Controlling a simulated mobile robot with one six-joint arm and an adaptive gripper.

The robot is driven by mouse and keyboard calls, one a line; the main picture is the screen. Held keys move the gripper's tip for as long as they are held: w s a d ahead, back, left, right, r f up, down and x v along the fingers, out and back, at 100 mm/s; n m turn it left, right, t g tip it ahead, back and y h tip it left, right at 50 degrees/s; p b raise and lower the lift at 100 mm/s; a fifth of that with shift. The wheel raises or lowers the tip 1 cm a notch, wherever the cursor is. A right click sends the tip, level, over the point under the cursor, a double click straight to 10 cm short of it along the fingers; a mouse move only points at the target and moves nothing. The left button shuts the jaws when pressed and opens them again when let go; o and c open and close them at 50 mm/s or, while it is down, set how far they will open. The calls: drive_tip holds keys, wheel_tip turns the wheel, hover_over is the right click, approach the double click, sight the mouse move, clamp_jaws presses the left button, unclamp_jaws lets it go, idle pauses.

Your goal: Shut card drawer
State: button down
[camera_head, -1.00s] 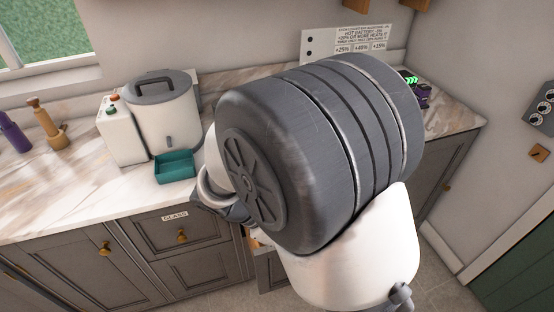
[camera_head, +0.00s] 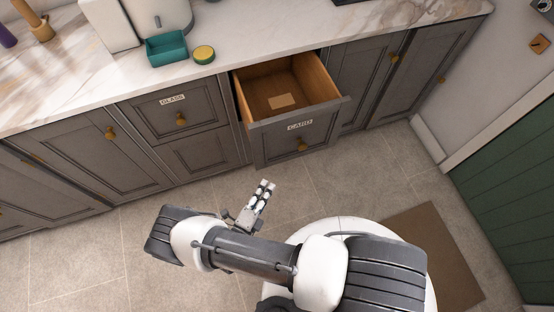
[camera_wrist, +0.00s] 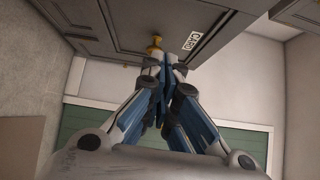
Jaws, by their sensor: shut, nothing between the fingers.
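The card drawer (camera_head: 288,88) is pulled well out of the grey cabinet, with a light card-like piece (camera_head: 281,101) on its wooden floor. Its front (camera_head: 318,116) carries a CARD label and a brass knob (camera_head: 302,144). The label (camera_wrist: 195,41) and a brass knob (camera_wrist: 155,47) also show in the wrist view. My gripper (camera_head: 268,184) is over the floor in front of the drawer, apart from it in the head view. Its fingers (camera_wrist: 167,68) are shut and empty, pointing toward the cabinet fronts. In the wrist view they overlap the drawer front; contact cannot be told.
The GLASS drawer (camera_head: 178,120) to the left is shut. A teal box (camera_head: 167,52) and a round yellow-topped item (camera_head: 204,54) stand on the marble counter (camera_head: 255,50). Floor (camera_head: 355,175) in front is clear, with a brown mat (camera_head: 425,245) at right.

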drive_tip(key=b, duration=0.2)
approach(281, 145)
drive_tip(key=w+d, duration=0.3)
drive_tip(key=shift+w+n, duration=0.4)
drive_tip(key=shift+a, duration=0.1)
drive_tip(key=shift+w, duration=0.1)
